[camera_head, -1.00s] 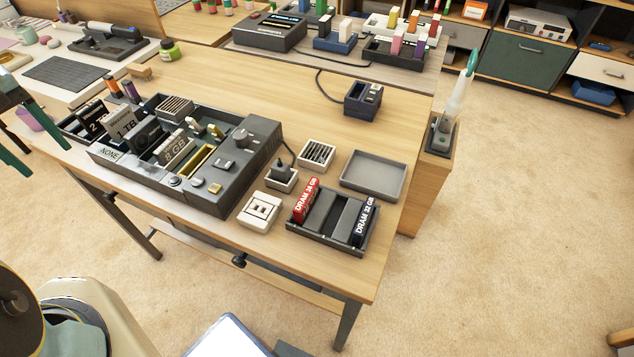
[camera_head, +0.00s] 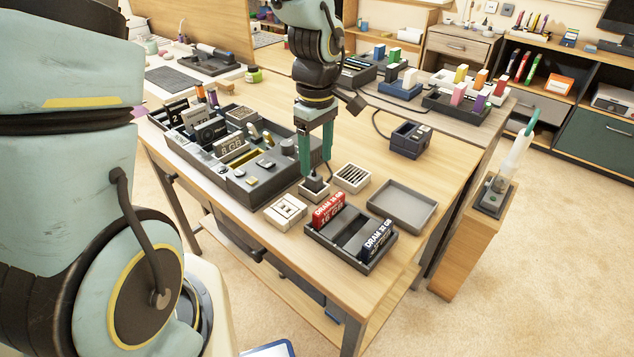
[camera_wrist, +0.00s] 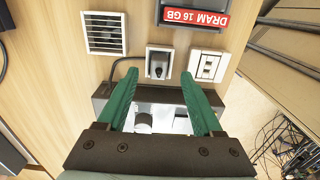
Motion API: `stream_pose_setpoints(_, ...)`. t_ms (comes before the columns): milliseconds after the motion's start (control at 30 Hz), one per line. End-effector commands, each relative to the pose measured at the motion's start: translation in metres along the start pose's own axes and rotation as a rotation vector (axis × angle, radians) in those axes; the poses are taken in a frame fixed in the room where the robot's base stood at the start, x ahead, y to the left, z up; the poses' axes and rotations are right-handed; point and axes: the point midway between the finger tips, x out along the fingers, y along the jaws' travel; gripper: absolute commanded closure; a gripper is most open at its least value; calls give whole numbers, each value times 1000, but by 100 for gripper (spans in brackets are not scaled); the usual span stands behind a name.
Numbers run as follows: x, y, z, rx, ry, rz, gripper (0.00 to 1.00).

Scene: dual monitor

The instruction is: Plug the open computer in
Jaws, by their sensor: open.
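The open computer (camera_head: 245,185) is a dark case with exposed parts on the wooden table. A black plug (camera_head: 316,183) stands upright in a small light square holder beside the case. The plug also shows in the wrist view (camera_wrist: 158,70), with its cable (camera_wrist: 118,70) leading toward the case. A white outlet block (camera_head: 285,210) lies next to the holder; it also shows in the wrist view (camera_wrist: 207,66). My gripper (camera_head: 316,168) points down with its green fingers open and empty. In the wrist view the fingertips (camera_wrist: 160,73) appear on either side of the plug; contact cannot be told.
A slatted block (camera_head: 351,178) stands close behind the plug holder. A dark tray (camera_head: 340,252) with red and black DRAM sticks is in front, and an empty grey tray (camera_head: 402,207) is to the right. A dark blue device (camera_head: 409,140) sits farther back.

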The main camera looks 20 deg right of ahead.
Motion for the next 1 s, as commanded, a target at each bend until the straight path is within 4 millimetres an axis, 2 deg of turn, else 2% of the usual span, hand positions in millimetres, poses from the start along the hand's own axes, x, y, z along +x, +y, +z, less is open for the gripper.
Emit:
stream_pose_setpoints(133,10,0,-2,-1,-1,-2,32)
stream_pose_setpoints(433,49,1,-6,1,0,-2,32)
stream_pose_setpoints(733,54,1,-6,0,1,1,32)
stream_pose_setpoints(1000,53,1,-6,0,1,1,63)
